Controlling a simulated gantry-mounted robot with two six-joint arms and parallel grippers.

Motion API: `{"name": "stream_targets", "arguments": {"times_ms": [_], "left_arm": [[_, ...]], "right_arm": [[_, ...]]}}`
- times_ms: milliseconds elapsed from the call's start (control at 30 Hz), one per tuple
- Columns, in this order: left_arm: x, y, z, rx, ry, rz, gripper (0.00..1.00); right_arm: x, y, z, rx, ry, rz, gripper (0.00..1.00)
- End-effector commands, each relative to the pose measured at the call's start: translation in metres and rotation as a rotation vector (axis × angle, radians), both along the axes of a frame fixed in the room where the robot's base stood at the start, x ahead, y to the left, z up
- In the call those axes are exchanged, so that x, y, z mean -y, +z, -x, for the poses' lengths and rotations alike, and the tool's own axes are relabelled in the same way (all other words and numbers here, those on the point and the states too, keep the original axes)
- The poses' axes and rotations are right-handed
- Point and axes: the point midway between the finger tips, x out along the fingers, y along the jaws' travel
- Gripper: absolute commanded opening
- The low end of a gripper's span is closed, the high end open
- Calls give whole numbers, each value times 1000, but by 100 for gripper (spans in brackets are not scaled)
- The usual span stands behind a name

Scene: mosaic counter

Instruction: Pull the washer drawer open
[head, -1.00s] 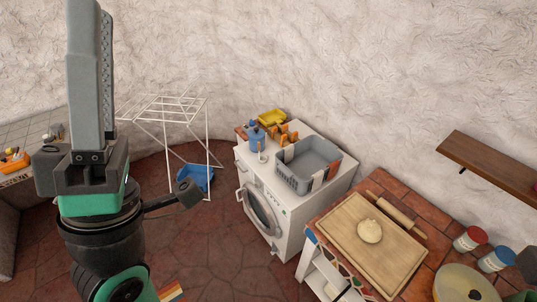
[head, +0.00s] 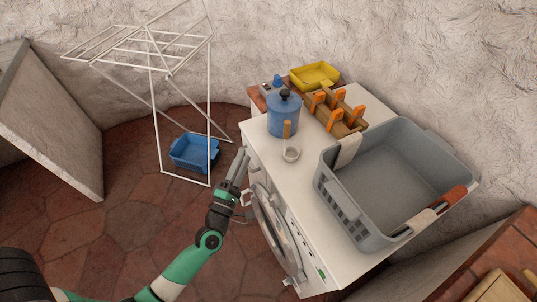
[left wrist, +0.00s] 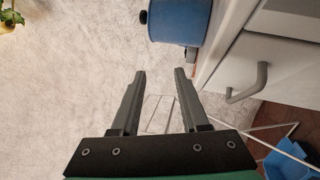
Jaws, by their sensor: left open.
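The white washer (head: 262,148) stands against the wall with its round door (head: 272,222) on its front. The drawer's handle (head: 246,197) juts from the upper front, partly behind my gripper. In the left wrist view the pale drawer front (left wrist: 238,72) and its grey bar handle (left wrist: 250,84) are at the right. The drawer appears closed. My left gripper (head: 241,157) is beside the washer's front edge, pointing up. Its two fingers (left wrist: 160,76) are apart and empty, with the handle outside them to the right. My right gripper is not in view.
On the washer stand a grey basket (head: 380,180), a blue canister (head: 284,118), a wooden rack with orange pegs (head: 336,112) and a yellow tray (head: 315,74). A white drying rack (head: 210,125) and blue tub (head: 194,152) stand behind my gripper. Floor before the washer is clear.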

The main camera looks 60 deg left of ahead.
Motion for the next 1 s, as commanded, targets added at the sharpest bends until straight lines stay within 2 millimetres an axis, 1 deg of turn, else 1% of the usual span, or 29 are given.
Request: {"name": "stream_targets", "arguments": {"times_ms": [33,100,200,267,333,467,567,633,767,1000], "left_arm": [[-3,-57,12,-40,16,13,45],[-6,-95,27,-77,37,25,45],[-10,-130,42,-109,58,38,45],[-12,-141,46,-117,66,41,45],[-14,-144,47,-117,73,41,45],[-15,-140,47,-115,75,40,45],[-17,-139,43,-114,75,40,45],[-22,-138,38,-114,75,39,45],[-38,-134,19,-110,77,39,45],[-70,-127,-23,-113,75,38,45]], "right_arm": [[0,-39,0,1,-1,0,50],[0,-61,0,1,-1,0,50],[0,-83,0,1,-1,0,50],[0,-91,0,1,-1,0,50],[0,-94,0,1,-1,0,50],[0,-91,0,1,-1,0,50],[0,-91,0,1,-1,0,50],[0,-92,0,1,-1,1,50],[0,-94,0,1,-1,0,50],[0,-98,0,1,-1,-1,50]]}}
